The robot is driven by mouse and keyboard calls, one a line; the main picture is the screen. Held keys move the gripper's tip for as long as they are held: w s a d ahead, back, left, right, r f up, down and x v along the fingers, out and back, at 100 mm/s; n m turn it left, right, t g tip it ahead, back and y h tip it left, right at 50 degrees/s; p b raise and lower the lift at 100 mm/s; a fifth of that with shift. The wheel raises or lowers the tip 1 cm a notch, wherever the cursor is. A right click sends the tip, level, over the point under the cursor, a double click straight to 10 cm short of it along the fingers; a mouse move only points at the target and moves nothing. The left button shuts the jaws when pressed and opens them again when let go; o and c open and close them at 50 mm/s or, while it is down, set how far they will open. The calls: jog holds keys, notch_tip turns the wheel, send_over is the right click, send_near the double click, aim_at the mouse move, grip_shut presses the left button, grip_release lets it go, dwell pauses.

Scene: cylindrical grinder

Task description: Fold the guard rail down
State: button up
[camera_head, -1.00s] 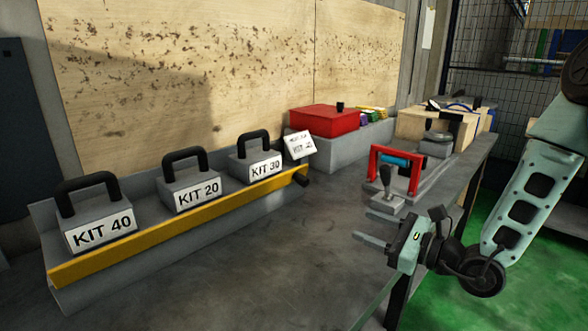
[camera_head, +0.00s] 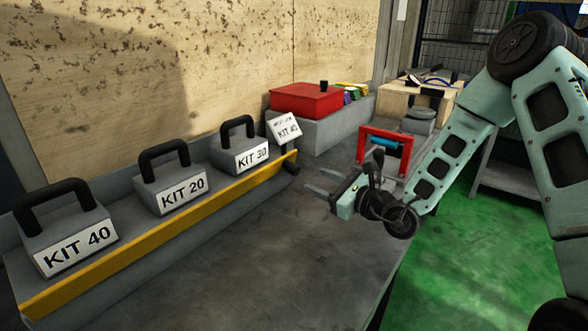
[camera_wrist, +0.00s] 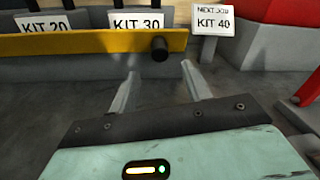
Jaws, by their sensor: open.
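The guard rail (camera_head: 173,231) is a long yellow bar along the front of the grey kit shelf. It stands up in front of the kit blocks. A dark round knob (camera_head: 292,168) sits at its right end. In the wrist view the rail (camera_wrist: 70,43) crosses the upper left, with the knob (camera_wrist: 159,49) at its end. My gripper (camera_head: 314,181) is open and empty, to the right of the knob and apart from it. In the wrist view its two fingers (camera_wrist: 159,78) point toward the knob, which lies just beyond and between them.
Behind the rail stand the blocks KIT 40 (camera_head: 68,235), KIT 20 (camera_head: 170,182) and KIT 30 (camera_head: 242,148). A "NEXT JOB KIT 40" sign (camera_head: 284,130) stands by the rail's right end. A red box (camera_head: 306,101) and a red-framed fixture (camera_head: 385,146) are farther back. The front tabletop (camera_head: 235,255) is clear.

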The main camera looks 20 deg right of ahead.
aim_at(298, 171)
jog(key=x, duration=0.9)
jog(key=shift+w+a, duration=0.1)
jog(key=shift+c, duration=0.3)
